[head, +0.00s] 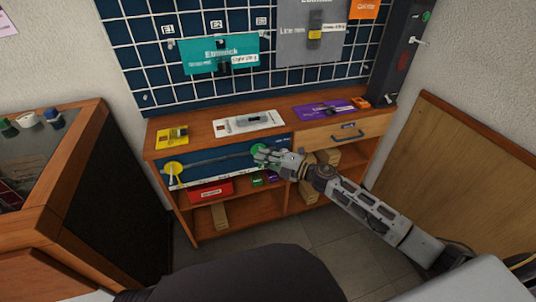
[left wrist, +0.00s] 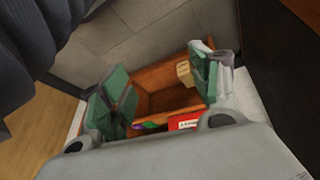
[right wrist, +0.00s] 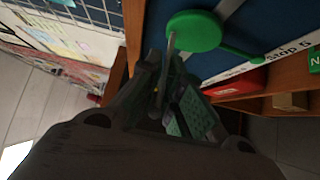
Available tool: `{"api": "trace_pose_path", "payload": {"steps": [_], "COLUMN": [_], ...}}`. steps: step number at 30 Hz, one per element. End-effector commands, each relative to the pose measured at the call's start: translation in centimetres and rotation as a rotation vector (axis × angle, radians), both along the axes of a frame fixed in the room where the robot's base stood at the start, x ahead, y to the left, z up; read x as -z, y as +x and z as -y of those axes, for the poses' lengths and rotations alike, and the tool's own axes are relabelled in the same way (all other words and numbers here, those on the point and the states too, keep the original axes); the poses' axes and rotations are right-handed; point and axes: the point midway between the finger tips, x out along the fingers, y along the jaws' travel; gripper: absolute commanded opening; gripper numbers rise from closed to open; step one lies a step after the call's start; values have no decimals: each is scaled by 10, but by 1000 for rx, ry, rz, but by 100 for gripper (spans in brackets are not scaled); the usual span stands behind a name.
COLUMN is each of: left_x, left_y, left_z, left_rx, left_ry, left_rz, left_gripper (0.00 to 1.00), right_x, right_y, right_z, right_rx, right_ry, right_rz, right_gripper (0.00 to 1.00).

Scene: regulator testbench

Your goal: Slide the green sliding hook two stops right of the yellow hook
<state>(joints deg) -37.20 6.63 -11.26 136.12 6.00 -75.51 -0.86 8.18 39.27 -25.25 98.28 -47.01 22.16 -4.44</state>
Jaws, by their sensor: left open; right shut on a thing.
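The green sliding hook (head: 258,150) sits on the rail (head: 215,159) across the blue front panel of the bench. The yellow hook (head: 173,168) is at the left end of the same rail. My right gripper (head: 264,157) is at the green hook and shut on it. In the right wrist view, the hook's round green disc (right wrist: 195,31) shows just beyond the fingertips (right wrist: 168,72), with a thin metal piece between them. Part of the grip is hidden by the fingers. My left gripper (left wrist: 160,88) is open and empty in its wrist view, outside the head view.
A label reading "Stop 5" (right wrist: 290,45) runs along the panel's lower edge. A red box (head: 211,190) is on the shelf below. A yellow card (head: 172,137) and a purple card (head: 323,109) lie on the bench top. A drawer (head: 345,132) is right of the panel.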

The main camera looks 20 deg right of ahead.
Motion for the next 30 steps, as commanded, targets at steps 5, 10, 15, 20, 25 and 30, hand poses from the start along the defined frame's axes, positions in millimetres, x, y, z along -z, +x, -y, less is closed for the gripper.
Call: {"api": "trace_pose_path", "payload": {"steps": [5, 10, 15, 20, 25, 30], "left_x": [-17, -32, -27, -18, -6, 5], "left_y": [-3, -6, -7, -7, -7, -7], "left_z": [-6, -11, -13, -15, -17, -19], "left_rx": [1, 1, 0, -2, -4, -6], "left_ry": [27, 51, 64, 70, 81, 90], "left_rz": [-25, -46, -68, -83, -106, -124], "left_gripper": [62, 62, 62, 62, 62, 62], "right_x": [4, 5, 6, 6, 5, 6], "right_y": [-4, -4, -6, -6, -7, -9], "right_z": [-19, -36, -52, -69, -94, -121], "right_rx": [-6, -7, -9, -9, -9, -9], "right_ry": [-7, -7, -7, -7, -7, -8], "right_rz": [-5, -5, -6, -7, -6, -6], "right_gripper": [0, 0, 0, 0, 0, 0]}}
